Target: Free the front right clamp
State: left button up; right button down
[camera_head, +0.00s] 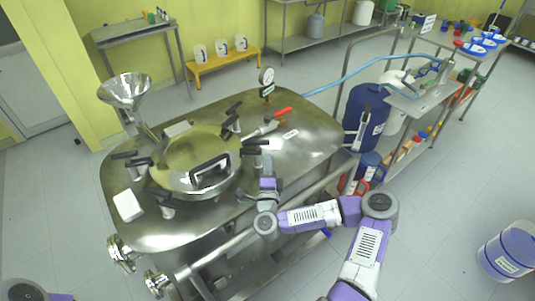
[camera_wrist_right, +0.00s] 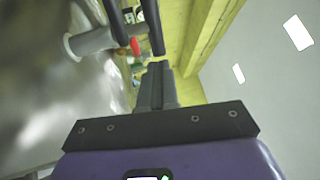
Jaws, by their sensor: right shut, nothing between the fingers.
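The steel reactor (camera_head: 300,150) has a round lid (camera_head: 195,150) with a handle, ringed by several clamps with black handles. The front right clamp (camera_head: 255,143) is at the lid's right edge. My right gripper (camera_head: 268,165) is just in front of it, shut and empty, and partly covers its lower part. In the right wrist view, the shut fingers (camera_wrist_right: 157,68) point toward a clamp with black bars (camera_wrist_right: 152,24) and a grey cylindrical post (camera_wrist_right: 90,42). Contact with the clamp cannot be told. My left gripper is out of view.
A red-handled valve (camera_head: 281,112) and a pressure gauge (camera_head: 266,76) stand behind the clamp on the reactor top. A steel funnel (camera_head: 125,90) rises at the left. A blue drum (camera_head: 365,115) stands right of the reactor.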

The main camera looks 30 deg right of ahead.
aim_at(267, 144)
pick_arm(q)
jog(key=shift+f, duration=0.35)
pick_arm(e)
jog(key=shift+x, duration=2.05)
